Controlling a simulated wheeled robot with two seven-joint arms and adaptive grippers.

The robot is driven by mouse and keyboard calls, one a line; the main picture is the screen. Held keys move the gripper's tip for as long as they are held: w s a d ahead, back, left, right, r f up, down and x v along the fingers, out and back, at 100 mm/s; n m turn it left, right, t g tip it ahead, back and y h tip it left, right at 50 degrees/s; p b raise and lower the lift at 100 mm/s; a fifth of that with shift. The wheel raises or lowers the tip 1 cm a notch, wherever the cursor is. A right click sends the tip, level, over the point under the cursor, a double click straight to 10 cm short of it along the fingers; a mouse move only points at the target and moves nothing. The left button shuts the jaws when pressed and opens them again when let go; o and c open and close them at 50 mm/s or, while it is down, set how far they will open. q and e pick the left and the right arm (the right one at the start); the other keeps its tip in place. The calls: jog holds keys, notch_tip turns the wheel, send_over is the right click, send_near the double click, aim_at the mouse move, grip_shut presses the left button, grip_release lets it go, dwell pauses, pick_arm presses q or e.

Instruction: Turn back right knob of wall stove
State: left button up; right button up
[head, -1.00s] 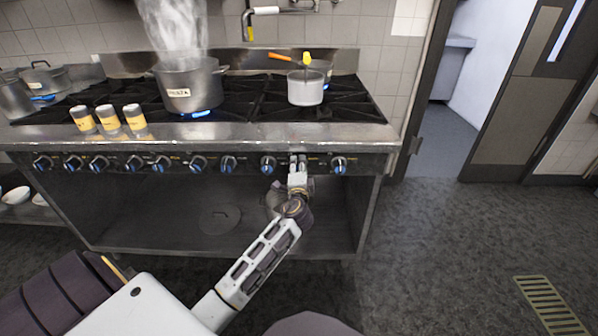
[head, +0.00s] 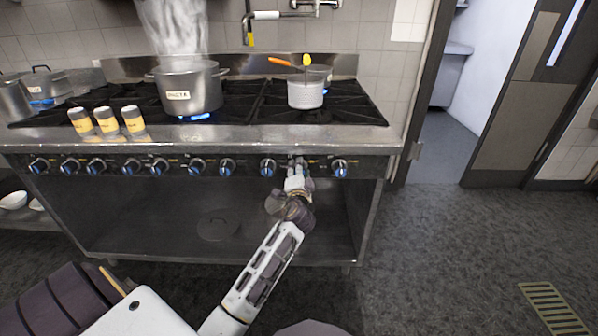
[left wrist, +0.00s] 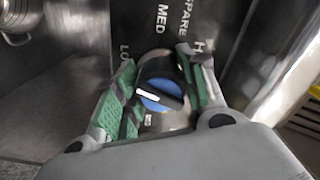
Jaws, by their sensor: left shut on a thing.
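The wall stove (head: 225,137) has a row of black and blue knobs along its front panel. My left gripper (head: 297,172) is at the panel, over the second knob from the right end, between a knob (head: 267,167) on its left and the rightmost knob (head: 340,168). In the left wrist view the black knob with a blue face (left wrist: 160,83) sits between the green-padded fingers of my left gripper (left wrist: 162,88), which is shut on it. The white mark on the knob is tilted. LO, MED and H lettering shows behind it. My right gripper is out of view.
A steaming pot (head: 189,88) stands over a blue flame. A smaller pot (head: 306,93) with orange and yellow utensils is at the right. Three shakers (head: 107,121) stand near the front edge. Open floor (head: 450,240) lies to the right.

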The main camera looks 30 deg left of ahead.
pick_arm(q)
jog(key=o, duration=1)
jog(key=shift+s, duration=0.15)
jog(key=v, duration=1.1)
jog(key=shift+s+d, duration=0.15)
jog(key=shift+s, duration=0.2)
